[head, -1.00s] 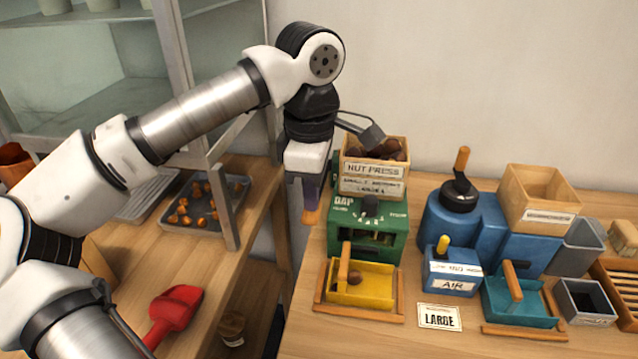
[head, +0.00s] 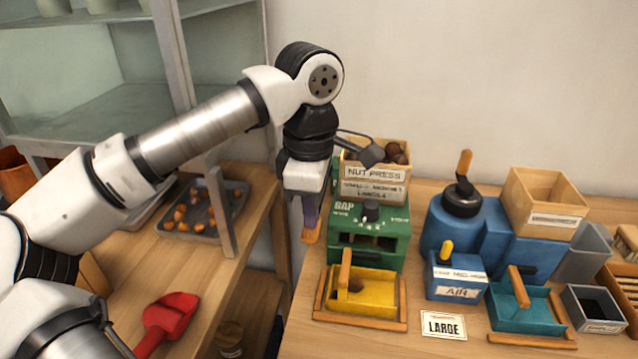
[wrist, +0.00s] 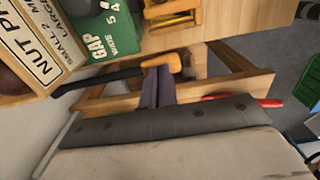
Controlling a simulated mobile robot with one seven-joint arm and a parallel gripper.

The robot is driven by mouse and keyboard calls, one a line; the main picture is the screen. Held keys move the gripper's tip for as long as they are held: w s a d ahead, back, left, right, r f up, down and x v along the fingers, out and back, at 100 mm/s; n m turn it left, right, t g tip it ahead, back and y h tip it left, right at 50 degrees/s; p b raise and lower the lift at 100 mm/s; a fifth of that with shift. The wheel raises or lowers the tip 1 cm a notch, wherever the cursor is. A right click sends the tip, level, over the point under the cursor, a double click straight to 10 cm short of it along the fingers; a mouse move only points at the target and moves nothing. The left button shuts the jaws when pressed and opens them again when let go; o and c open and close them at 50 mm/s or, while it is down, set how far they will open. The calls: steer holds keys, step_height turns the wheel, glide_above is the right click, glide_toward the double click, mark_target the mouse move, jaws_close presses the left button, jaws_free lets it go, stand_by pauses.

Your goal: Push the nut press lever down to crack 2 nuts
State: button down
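The green nut press (head: 385,255) stands at the left of the bench, with a wooden hopper (head: 376,188) labelled NUT PRESS holding brown nuts. Its lever, a black bar with an orange handle (head: 312,233), sticks out on the press's left; the handle also shows in the wrist view (wrist: 175,63). My gripper (head: 308,222) is left of the press, pointing down. Its purple fingers (wrist: 158,75) are together, with their tips at the lever beside the handle. The exact contact is hidden. A yellow tray (head: 377,290) in front of the press holds a brown nut (head: 355,285), partly hidden.
A blue machine (head: 470,225) and blue AIR box (head: 455,277) stand to the right, with a teal tray (head: 535,318). A LARGE card (head: 443,325) lies in front. On the left table are a red scoop (head: 170,318) and a grey tray (head: 205,235) of orange pieces.

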steer(key=shift+s+f+b, duration=0.15)
steer(key=shift+f+b, duration=0.75)
steer(key=shift+f, duration=0.25)
steer(key=shift+f+b, duration=0.35)
steer(key=shift+f, duration=0.1)
steer(key=r+p, duration=0.2)
steer(key=r, duration=0.1)
steer(key=r+p, duration=0.2)
steer(key=r, duration=0.1)
steer(key=r+p, duration=0.3)
steer(key=r, duration=0.1)
steer(key=shift+w, duration=0.4)
steer(key=shift+f, duration=0.1)
step_height(320, 180, up, 5)
steer(key=p, duration=0.3)
steer(key=shift+p, duration=0.3)
